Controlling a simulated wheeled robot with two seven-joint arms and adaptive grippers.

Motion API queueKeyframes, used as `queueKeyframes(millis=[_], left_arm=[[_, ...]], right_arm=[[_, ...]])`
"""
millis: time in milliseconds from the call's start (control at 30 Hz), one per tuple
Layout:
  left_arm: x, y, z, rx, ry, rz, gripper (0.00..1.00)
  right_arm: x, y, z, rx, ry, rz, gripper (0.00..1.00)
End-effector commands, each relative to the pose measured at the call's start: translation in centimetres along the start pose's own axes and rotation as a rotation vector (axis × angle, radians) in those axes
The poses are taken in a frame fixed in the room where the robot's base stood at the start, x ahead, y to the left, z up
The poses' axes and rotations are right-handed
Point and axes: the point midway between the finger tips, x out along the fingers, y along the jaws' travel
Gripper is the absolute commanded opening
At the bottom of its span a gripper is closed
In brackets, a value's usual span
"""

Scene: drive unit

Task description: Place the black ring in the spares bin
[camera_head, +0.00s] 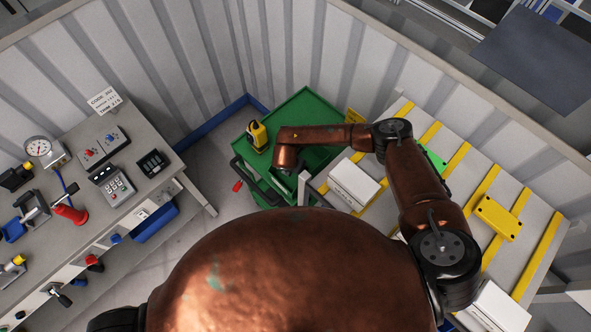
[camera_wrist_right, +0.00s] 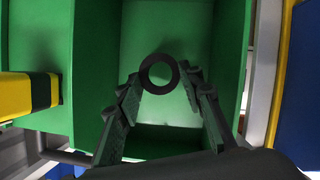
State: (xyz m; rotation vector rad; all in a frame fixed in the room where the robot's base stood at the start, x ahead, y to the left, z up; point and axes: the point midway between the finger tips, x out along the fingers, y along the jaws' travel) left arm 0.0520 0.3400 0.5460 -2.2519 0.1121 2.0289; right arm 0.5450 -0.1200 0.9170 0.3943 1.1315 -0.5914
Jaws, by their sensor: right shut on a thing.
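The black ring (camera_wrist_right: 158,89) is between the fingertips of my right gripper (camera_wrist_right: 161,78) in the right wrist view. The gripper is shut on it, and the ring's hole faces the camera. Behind the ring is an open green compartment (camera_wrist_right: 165,32) with walls around it. No label shows, so I cannot tell if it is the spares bin. In the head view my right wrist is over the green cart (camera_head: 297,108), and its link hides the fingers and the ring. My left gripper is not in view.
A yellow and black device (camera_head: 257,136) stands on the cart's left side. A white box (camera_head: 353,184) lies on the yellow-striped bench at right, with a yellow part (camera_head: 497,218) further right. A grey workbench with instruments stands at left. A red object (camera_head: 237,186) lies on the floor.

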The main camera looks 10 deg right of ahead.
Motion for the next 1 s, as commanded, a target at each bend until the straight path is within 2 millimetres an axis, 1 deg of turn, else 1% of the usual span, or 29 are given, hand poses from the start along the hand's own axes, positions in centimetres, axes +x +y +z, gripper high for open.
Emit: queueKeyframes(millis=[100,233,600,633,867,1000], left_arm=[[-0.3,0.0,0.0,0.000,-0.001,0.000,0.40],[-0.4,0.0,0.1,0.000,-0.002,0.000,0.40],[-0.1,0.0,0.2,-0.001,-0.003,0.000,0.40],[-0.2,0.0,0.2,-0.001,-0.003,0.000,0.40],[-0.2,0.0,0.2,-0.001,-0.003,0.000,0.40],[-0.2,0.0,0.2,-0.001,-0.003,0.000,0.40]], right_arm=[[1.7,-0.1,-0.8,0.000,0.001,-0.003,0.19],[2.9,0.0,-1.4,0.000,0.001,-0.001,0.19],[3.4,-0.1,-1.5,-0.001,0.001,-0.001,0.19],[3.3,-0.1,-1.4,-0.001,0.001,-0.001,0.37],[3.3,-0.1,-1.4,-0.001,0.000,-0.001,0.53],[3.3,-0.1,-1.4,-0.001,0.000,-0.001,0.53]])
